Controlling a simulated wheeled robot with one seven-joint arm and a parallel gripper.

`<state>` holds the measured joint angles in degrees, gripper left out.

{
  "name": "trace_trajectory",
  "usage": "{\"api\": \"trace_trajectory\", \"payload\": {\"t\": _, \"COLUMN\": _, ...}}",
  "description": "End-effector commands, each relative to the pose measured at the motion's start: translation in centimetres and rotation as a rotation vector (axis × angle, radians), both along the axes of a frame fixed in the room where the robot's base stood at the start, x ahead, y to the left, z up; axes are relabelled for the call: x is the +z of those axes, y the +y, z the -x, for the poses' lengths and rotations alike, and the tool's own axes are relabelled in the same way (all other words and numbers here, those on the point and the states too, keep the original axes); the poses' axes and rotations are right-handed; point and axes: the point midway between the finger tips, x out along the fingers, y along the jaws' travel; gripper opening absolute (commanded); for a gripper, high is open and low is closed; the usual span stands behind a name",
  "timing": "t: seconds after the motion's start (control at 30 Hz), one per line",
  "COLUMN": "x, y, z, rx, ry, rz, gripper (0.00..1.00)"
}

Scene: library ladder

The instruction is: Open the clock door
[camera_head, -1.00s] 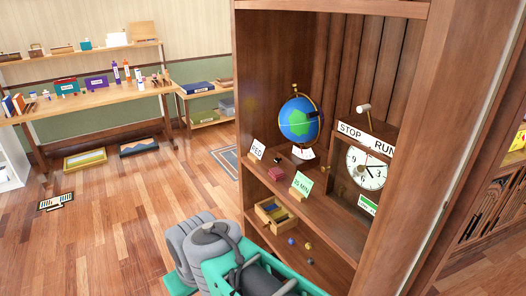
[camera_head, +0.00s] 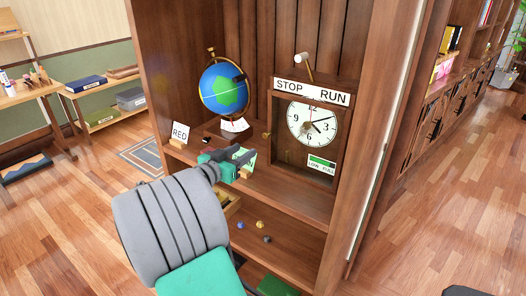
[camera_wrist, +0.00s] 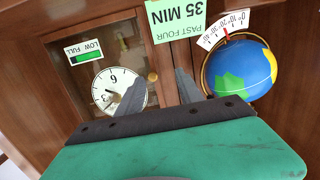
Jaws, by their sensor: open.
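The wooden clock case (camera_head: 277,150) stands on the shelf with a white dial (camera_head: 312,126) behind its front door. Its STOP/RUN sign (camera_head: 312,92) and a white-tipped lever (camera_head: 303,58) are on top. A small brass knob (camera_head: 267,135) is at the door's left edge, and the door looks shut. My gripper (camera_head: 246,157) is in front of the shelf, left of the clock, open and empty. In the upside-down wrist view the knob (camera_wrist: 152,77) appears between and beyond my gripper's fingertips (camera_wrist: 158,78), apart from them; one finger overlaps the dial (camera_wrist: 112,90).
A globe (camera_head: 224,90) stands left of the clock. A green "past four 35 MIN" card (camera_wrist: 177,20) is close to my gripper. A RED card (camera_head: 180,132) stands at the shelf's front left. The lower shelf holds small balls (camera_head: 260,225). The cabinet's right side panel (camera_head: 365,130) bounds the clock's side.

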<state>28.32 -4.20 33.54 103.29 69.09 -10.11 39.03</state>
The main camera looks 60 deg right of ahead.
Motion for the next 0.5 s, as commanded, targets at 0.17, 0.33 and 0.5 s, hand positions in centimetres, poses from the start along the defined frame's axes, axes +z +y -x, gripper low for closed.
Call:
{"api": "trace_trajectory", "payload": {"t": 0.17, "x": 1.3, "y": -2.5, "z": 2.1, "rx": -0.057, "ry": 0.006, "rz": 0.115, "gripper": 0.43}}
{"api": "trace_trajectory", "payload": {"t": 0.33, "x": 1.5, "y": -5.6, "z": 2.7, "rx": -0.059, "ry": 0.006, "rz": 0.112, "gripper": 0.43}}
{"api": "trace_trajectory", "payload": {"t": 0.5, "x": 1.4, "y": -8.4, "z": 3.1, "rx": -0.057, "ry": 0.006, "rz": 0.111, "gripper": 0.43}}
